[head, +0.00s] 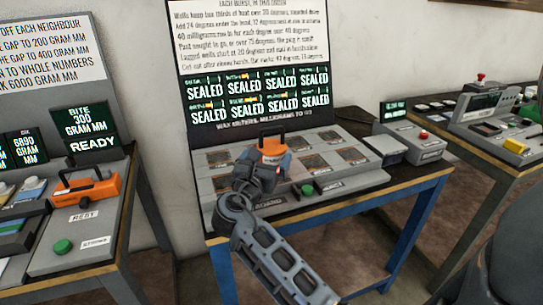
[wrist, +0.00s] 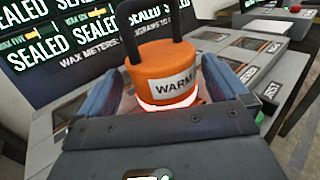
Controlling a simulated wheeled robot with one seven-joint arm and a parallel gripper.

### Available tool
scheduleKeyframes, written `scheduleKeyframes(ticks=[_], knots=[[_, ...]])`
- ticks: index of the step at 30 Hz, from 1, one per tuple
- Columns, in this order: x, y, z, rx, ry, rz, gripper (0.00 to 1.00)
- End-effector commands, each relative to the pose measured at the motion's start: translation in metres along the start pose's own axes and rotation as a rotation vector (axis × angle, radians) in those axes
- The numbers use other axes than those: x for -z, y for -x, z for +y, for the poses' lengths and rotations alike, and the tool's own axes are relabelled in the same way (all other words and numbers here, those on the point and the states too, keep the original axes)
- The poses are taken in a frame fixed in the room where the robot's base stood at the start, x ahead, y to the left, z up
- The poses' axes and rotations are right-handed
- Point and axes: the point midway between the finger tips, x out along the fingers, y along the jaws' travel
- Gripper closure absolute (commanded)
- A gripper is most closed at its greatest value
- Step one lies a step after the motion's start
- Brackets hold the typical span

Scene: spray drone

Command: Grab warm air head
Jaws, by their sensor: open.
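The warm air head (wrist: 165,72) is an orange cylinder with a white "WARM" label and a black loop handle. It stands upright over the grey panel of the middle table, also in the head view (head: 271,150). A bright red-white ring shows at its lower edge. My gripper (wrist: 162,92) is open, with one blue-grey finger on each side of the head; in the head view it is low at the head's front (head: 262,172). I cannot tell whether the fingers touch it. The head's underside is hidden behind my gripper.
The grey panel (head: 215,185) has several brown windows. A sign board (head: 250,40) with several "SEALED" displays stands behind. A green button (head: 307,190) is close right of my gripper. An orange handled tool (head: 87,188) lies on the left table. Grey boxes (head: 408,142) stand to the right.

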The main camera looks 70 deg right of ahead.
Motion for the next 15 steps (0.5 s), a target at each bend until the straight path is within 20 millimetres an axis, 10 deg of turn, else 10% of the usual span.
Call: scheduleKeyframes(ticks=[15], knots=[[0.002,-0.05,-0.002,-0.002,-0.003,0.001,0.0]])
